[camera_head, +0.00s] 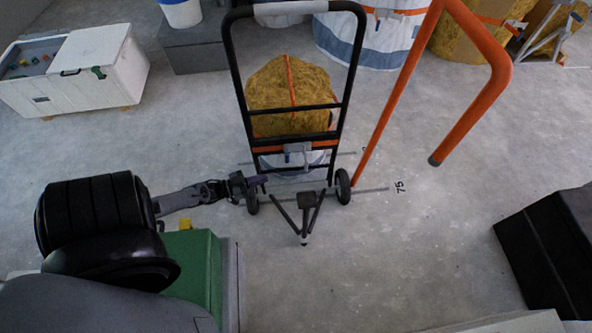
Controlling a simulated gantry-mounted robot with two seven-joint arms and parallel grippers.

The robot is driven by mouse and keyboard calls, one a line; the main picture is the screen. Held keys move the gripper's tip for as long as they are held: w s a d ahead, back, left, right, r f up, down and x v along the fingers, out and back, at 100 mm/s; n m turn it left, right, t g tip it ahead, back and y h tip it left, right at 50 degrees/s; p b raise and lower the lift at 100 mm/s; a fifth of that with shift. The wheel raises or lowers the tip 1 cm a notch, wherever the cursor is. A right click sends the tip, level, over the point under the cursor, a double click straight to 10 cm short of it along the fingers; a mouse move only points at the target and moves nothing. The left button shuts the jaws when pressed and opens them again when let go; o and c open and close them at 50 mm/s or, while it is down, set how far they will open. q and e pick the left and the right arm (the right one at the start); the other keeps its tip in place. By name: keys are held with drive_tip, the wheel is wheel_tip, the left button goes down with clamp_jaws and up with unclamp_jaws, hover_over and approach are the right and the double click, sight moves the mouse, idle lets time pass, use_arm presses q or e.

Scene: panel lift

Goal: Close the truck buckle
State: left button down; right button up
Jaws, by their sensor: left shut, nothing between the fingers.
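The hand truck (228,62) stands upright in the middle of the head view, with a black frame and two wheels. A yellow-brown bundle (270,88) shows through its frame, with an orange strap (291,80) running down over it. A light grey buckle (297,148) sits on the orange band across the lower frame; whether its lever is open or closed is too small to tell. My left gripper (262,184) is shut and empty, just left of and below the buckle, near the left wheel. My right gripper is not in view.
A white chest (100,65) stands at the far left beside a grey box (192,45). An orange bent pipe (395,95) stands right of the truck. A black box (555,250) lies at the right. The floor between is clear.

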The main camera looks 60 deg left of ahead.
use_arm(q)
drive_tip(key=w+d+b, duration=0.2)
drive_tip(key=w+b, duration=0.3)
drive_tip(key=w, duration=0.8)
drive_tip(key=shift+w+d, duration=0.3)
drive_tip(key=shift+w, duration=0.1)
drive_tip(key=shift+s+d, duration=0.1)
